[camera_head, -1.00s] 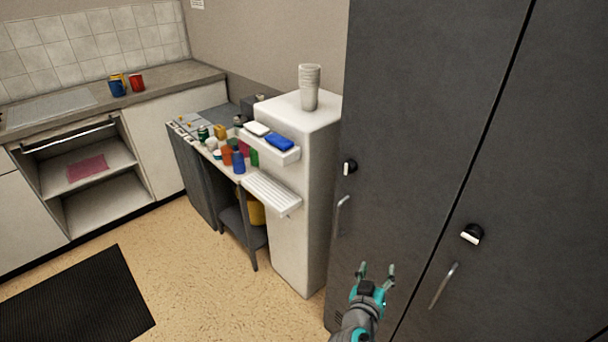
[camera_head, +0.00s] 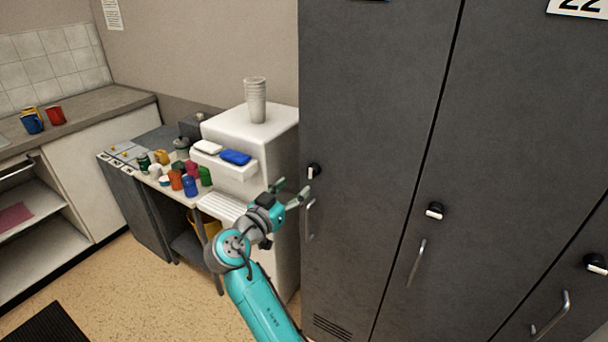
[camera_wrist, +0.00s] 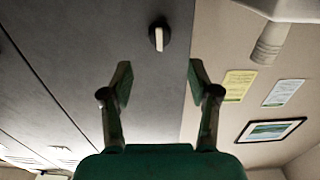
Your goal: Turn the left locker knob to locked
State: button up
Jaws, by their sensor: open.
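The left locker knob (camera_head: 314,171) is a black round knob with a white grip bar, on the leftmost dark grey locker door (camera_head: 365,130). The white bar looks close to upright in the head view. The knob also shows in the wrist view (camera_wrist: 159,36), ahead of the fingertips and between their lines, with the bar lengthwise. My gripper (camera_head: 291,190) is open and empty, just left of and slightly below the knob in the head view. It appears apart from the knob. The wrist view shows both green fingers (camera_wrist: 160,85) spread with nothing between them.
A locker handle (camera_head: 310,220) sits just below the knob. Further right are a second knob (camera_head: 435,210) and a third knob (camera_head: 596,264). A white dispenser (camera_head: 270,150) with stacked cups stands close behind my gripper. A small table (camera_head: 150,180) holds several coloured items.

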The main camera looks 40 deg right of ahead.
aim_at(310, 173)
jog(key=x, duration=0.8)
jog(key=shift+d+f, duration=0.1)
jog(key=shift+d, duration=0.15)
jog(key=shift+c, duration=0.3)
jog(key=c, duration=1.1)
